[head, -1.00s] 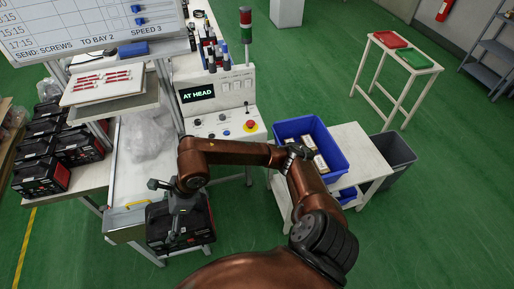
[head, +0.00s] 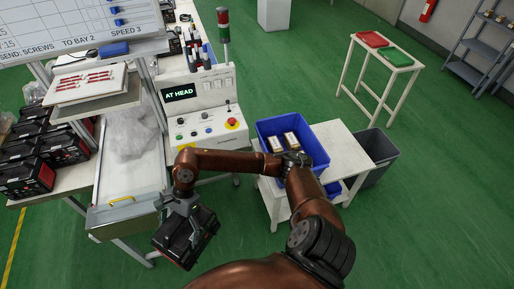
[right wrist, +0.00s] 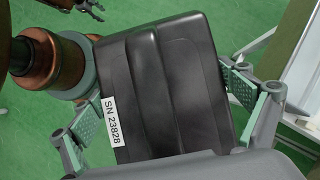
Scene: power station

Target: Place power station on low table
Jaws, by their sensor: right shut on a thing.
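The black power station (head: 178,247) hangs in my right gripper (head: 187,222), lower left of centre in the head view, tilted, in front of the near end of the conveyor. In the right wrist view the power station (right wrist: 165,85) fills the middle, with a label "SN 23828" and a green-padded finger at each side. A low white table (head: 345,140) stands right of centre, carrying a blue crate (head: 318,150) with boxes in it. Part of another gripper, apparently my left one (right wrist: 88,8), shows at the top of the right wrist view; its jaw state is unclear.
Several power stations (head: 25,175) stand on a bench at the left. The control console (head: 205,115) is behind my arm. A grey bin (head: 378,155) stands right of the low table. A white stand (head: 375,65) holds red and green trays. Green floor is clear at right.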

